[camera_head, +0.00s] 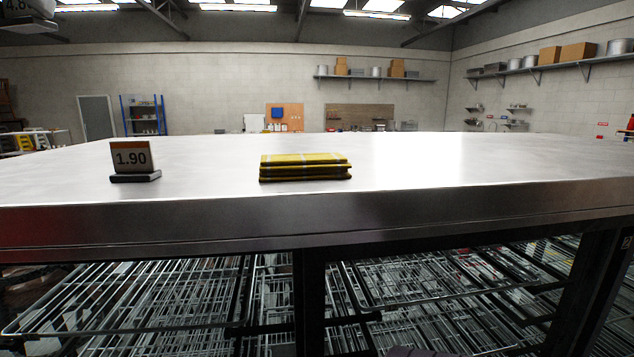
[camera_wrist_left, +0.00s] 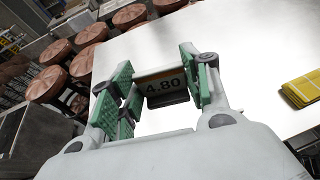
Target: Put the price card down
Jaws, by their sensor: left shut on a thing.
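The price card (camera_wrist_left: 166,87) reads 4.80 and has an orange top strip and a dark base. My left gripper (camera_wrist_left: 157,72) is shut on it, with green-padded fingers at its two sides. In the left wrist view the bright counter lies behind the card; the gap between them is hard to judge. In the head view a cut-off panel (camera_head: 16,6) with the start of 4.8 shows in the top left corner, apparently the same card held high. The steel counter (camera_head: 420,195) spans the head view. My right gripper is not in view.
Another price card (camera_head: 131,157), reading 1.90, stands on the counter's left part. A folded yellow cloth (camera_head: 304,167) lies to its right; it also shows in the left wrist view (camera_wrist_left: 303,88). Bare counter lies between them and further right. Wire racks (camera_head: 150,300) are below.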

